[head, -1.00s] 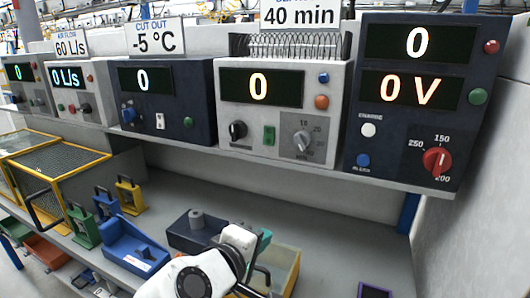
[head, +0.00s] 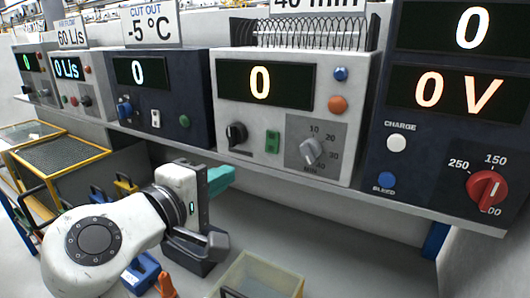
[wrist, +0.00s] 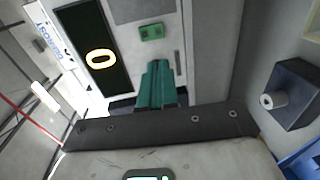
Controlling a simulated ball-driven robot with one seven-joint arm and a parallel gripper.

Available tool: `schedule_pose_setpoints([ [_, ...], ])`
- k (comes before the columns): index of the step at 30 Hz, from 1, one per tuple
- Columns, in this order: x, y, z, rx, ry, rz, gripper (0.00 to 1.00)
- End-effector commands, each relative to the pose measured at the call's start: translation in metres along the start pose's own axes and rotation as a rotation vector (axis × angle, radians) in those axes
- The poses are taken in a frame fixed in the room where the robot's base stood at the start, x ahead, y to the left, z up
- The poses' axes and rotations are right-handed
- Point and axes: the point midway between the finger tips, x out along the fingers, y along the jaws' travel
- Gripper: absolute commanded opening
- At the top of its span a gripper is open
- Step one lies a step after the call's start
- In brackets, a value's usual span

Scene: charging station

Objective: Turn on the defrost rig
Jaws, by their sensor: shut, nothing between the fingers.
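The pale grey unit with a lit 0 display (head: 266,84) stands on the shelf under a 40 min sign (head: 312,5). The wrist view shows a partly readable sign (wrist: 52,43) that seems to say defrost. The unit's face has a black knob (head: 236,134), a green rocker switch (head: 272,142), a grey minute dial (head: 311,152), a blue button (head: 341,73) and an orange button (head: 338,104). My gripper (head: 225,177) has teal fingers, shut and empty, below and left of the black knob. In the wrist view the fingers (wrist: 157,75) point toward the panel and the green switch (wrist: 151,32).
A dark unit (head: 160,95) with a -5 °C sign (head: 151,29) stands left; a navy unit with a red dial (head: 487,190) stands right. The shelf lip (head: 330,188) runs below them. A clear bin (head: 258,276) sits on the lower bench; bare bench lies right of it.

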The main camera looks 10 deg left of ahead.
Motion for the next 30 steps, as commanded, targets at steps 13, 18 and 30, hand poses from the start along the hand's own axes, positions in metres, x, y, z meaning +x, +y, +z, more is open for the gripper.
schedule_pose_setpoints([
  [13, 0.045, 0.001, 0.001, -0.001, -0.004, -0.003, 0.00],
  [18, 0.079, 0.001, 0.002, 0.000, -0.004, -0.002, 0.00],
  [30, 0.135, 0.000, 0.001, 0.000, -0.001, -0.002, 0.00],
])
